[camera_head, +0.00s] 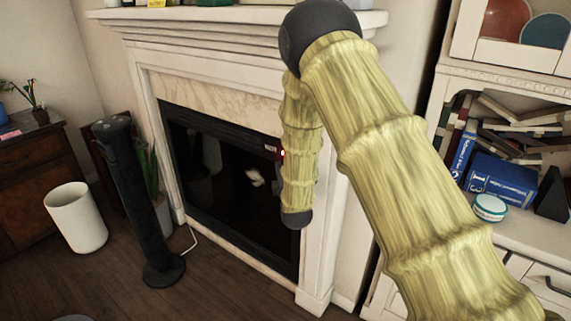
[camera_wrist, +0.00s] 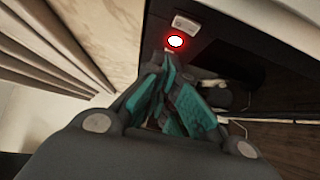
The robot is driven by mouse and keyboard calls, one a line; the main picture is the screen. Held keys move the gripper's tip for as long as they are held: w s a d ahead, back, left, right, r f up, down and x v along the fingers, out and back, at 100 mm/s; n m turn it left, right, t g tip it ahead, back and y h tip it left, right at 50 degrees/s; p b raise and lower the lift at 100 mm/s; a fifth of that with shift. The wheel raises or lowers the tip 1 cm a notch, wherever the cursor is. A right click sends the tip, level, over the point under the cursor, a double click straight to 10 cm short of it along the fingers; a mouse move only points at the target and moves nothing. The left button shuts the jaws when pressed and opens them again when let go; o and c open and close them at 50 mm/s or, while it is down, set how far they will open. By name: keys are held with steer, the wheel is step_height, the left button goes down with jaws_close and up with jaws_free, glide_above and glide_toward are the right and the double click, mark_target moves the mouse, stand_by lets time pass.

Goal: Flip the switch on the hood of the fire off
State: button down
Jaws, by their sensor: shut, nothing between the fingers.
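The dark fireplace hood (camera_head: 225,128) runs along the top of the firebox in the head view. Near its right end is a small switch plate (camera_head: 270,149) with a red light beside it, partly hidden by my arm. In the wrist view the pale switch (camera_wrist: 185,24) sits on the dark hood, with a glowing red-ringed white light (camera_wrist: 175,42) just below it. My gripper (camera_wrist: 172,68) is shut and empty. Its fingertips are just below the light in the picture; I cannot tell whether they touch the hood. In the head view my arm hides the gripper.
The white mantel (camera_head: 210,25) juts out above the fireplace, close to my arm. A black tower fan (camera_head: 135,200) and a white bin (camera_head: 76,217) stand at the left. A bookshelf (camera_head: 500,215) is at the right. Some floor in front is clear.

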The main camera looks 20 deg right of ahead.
steer(key=s, duration=0.7)
steer(key=shift+a+r, duration=0.3)
steer(key=shift+a, duration=0.1)
steer(key=shift+f, duration=0.1)
steer(key=s+d+f+m+g+y+p, duration=0.1)
steer(key=s+f+m+g+p, duration=0.55)
steer(key=s+f, duration=1.55)
steer(key=s+f+m+g, duration=0.2)
steer(key=s+m+g, duration=0.1)
steer(key=s, duration=0.6)
steer(key=s+a+f+m+g, duration=0.1)
steer(key=s+f+m+g, duration=0.2)
steer(key=s, duration=0.7)
steer(key=s+f+m+g+y, duration=0.1)
steer(key=s+f+m+g, duration=0.2)
steer(key=s, duration=0.7)
steer(key=shift+a+m+g+p, duration=0.3)
steer(key=shift+m+g, duration=0.55)
steer(key=shift+g, duration=0.4)
